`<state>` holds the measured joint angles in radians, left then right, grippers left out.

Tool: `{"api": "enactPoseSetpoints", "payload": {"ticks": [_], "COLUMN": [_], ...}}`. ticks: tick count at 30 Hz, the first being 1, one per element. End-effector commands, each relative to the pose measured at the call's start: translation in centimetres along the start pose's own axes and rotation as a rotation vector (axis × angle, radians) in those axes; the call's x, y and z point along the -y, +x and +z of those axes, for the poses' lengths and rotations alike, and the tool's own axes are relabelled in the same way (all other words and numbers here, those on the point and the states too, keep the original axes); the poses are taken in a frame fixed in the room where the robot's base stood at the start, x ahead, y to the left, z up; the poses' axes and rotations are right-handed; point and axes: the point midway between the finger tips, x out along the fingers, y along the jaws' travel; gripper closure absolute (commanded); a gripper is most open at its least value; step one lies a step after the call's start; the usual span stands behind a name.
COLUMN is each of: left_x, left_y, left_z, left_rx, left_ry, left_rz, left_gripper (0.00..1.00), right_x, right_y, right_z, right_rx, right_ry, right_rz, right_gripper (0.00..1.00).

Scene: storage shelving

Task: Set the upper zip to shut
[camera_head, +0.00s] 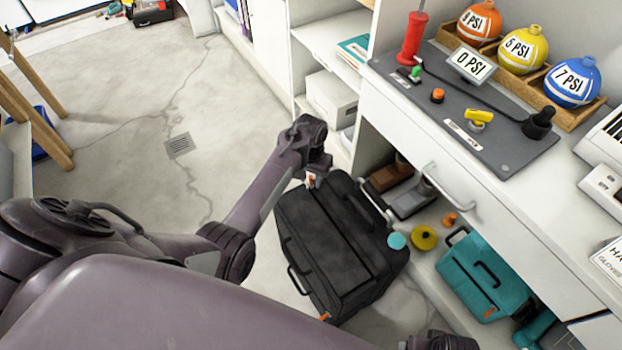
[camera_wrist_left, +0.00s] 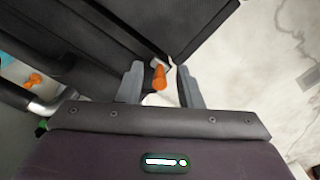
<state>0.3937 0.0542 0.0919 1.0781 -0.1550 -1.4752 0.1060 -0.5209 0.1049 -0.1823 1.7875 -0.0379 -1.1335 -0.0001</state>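A black suitcase (camera_head: 335,245) stands on the floor against the shelving, with zip lines along its top. An orange zip pull (camera_head: 310,181) is at its far end, just under my left gripper (camera_head: 317,170). In the left wrist view, this orange pull (camera_wrist_left: 159,78) on a small metal piece lies between the two grey fingertips of the left gripper (camera_wrist_left: 160,84). The fingers are apart, with a gap on each side of the pull. A second orange pull (camera_head: 324,316) is at the suitcase's near lower end. Only a dark part of my right arm shows at the bottom edge; its gripper fingers are hidden.
White shelving and a counter with a grey panel (camera_head: 470,110) stand to the right. A teal case (camera_head: 482,278), a yellow disc (camera_head: 424,238) and dark tools (camera_head: 410,200) lie on the lower shelf beside the suitcase. The floor (camera_head: 120,110) at the left is largely clear.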

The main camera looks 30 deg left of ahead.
Motion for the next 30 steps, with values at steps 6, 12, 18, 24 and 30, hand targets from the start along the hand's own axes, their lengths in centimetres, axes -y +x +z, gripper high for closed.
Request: {"api": "enactPoseSetpoints", "payload": {"ticks": [6, 12, 18, 24, 30], "left_x": [0.02, 0.02, 0.01, 0.02, -0.15], "left_y": [0.44, 0.42, 0.42, 0.41, 0.34], "left_z": [-0.04, -0.03, -0.02, -0.02, 0.09], "left_rx": [-0.002, -0.002, -0.001, -0.001, -0.001], "left_ry": [0.0, 0.0, 0.0, 0.0, 0.0], "left_rz": [-0.001, -0.001, 0.0, -0.001, 0.0], "left_gripper": [0.67, 0.77, 1.0, 1.0, 1.0], "right_x": [0.07, 0.07, 0.09, 0.09, 0.08], "right_y": [-0.5, -0.48, -0.48, -0.49, -0.63], "right_z": [-0.14, -0.14, -0.16, -0.18, -0.26], "right_rx": [0.001, 0.001, 0.0, -0.001, -0.006], "right_ry": [-0.002, -0.002, -0.002, -0.002, -0.001], "right_rz": [-0.001, -0.001, -0.001, -0.001, -0.001], "right_gripper": [0.22, 0.22, 0.22, 0.22, 0.22]}}
